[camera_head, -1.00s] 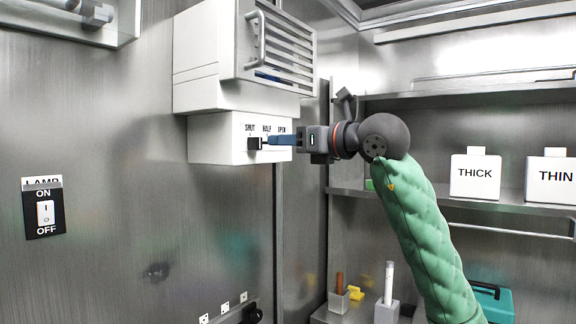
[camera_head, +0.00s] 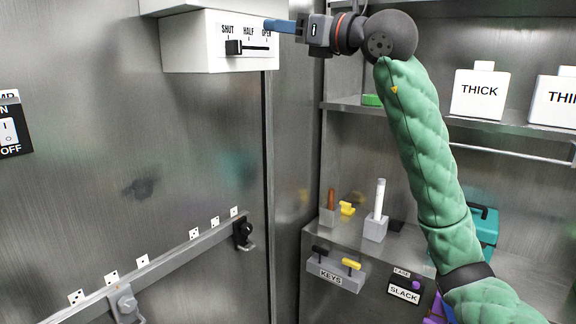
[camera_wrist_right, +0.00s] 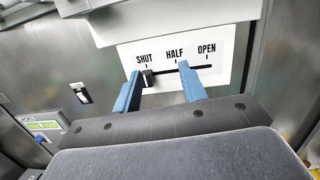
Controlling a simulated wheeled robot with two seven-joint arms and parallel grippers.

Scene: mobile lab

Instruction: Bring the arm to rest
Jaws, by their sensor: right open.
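My right gripper (camera_head: 266,25) is in the upper middle of the head view, at the end of my green-sleeved arm. Its blue fingers point left, near the white vent control box (camera_head: 215,55) and apart from its slider knob. The black slider knob (camera_head: 234,47) sits at the SHUT end of its slot. In the right wrist view, the open fingers of the gripper (camera_wrist_right: 160,84) are spread with nothing held. The knob (camera_wrist_right: 148,77) shows beyond them, close to the left finger in the picture. My left gripper is not in view.
A shelf (camera_head: 340,108) at right carries boxes marked THICK (camera_head: 479,94) and THIN (camera_head: 556,102). A rail (camera_head: 165,268) runs along the left wall.

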